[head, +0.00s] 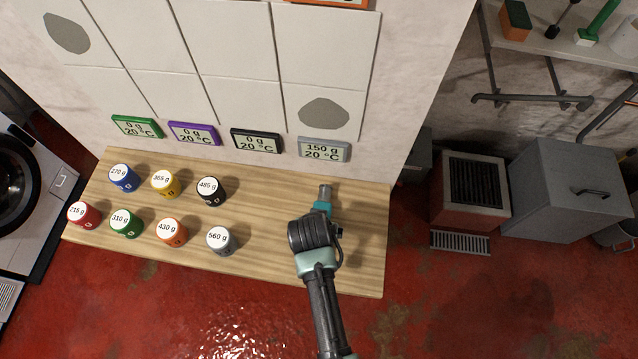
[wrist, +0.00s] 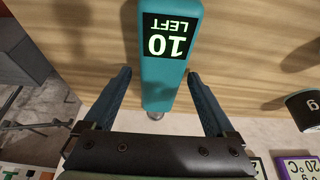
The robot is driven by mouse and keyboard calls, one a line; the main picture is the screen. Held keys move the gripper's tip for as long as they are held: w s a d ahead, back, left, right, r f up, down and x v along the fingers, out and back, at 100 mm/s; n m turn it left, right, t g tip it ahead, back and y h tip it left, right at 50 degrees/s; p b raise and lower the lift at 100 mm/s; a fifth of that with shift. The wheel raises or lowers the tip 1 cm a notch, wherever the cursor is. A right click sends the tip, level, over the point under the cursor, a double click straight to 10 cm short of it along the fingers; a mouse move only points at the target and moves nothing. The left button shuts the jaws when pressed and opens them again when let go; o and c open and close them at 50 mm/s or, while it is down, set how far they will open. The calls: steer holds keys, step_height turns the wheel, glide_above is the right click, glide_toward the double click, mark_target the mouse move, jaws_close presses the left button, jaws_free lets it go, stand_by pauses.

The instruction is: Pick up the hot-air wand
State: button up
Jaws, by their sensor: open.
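The hot-air wand (wrist: 168,85) is a teal body with a black display that reads "10 LEFT". It lies on the wooden table, and its grey metal nozzle points toward the wall. In the head view only the nozzle and a teal end of the wand (head: 323,206) show; my arm hides the rest. My gripper (wrist: 159,74) is open, with one dark blue finger on each side of the teal body and a gap on both sides. I cannot tell how far the fingertips are above the table.
Several coloured weight canisters stand on the table (head: 368,225) to the left; the grey 560 g canister (head: 221,240) is closest to my arm. Small display panels (head: 324,149) line the wall base. A black canister (wrist: 305,108) shows at the wrist view's right edge. The table's right end is clear.

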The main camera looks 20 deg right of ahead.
steer(key=shift+r, duration=0.1)
steer(key=c, duration=1.3)
step_height(320, 180, up, 10)
steer(key=shift+c, duration=0.2)
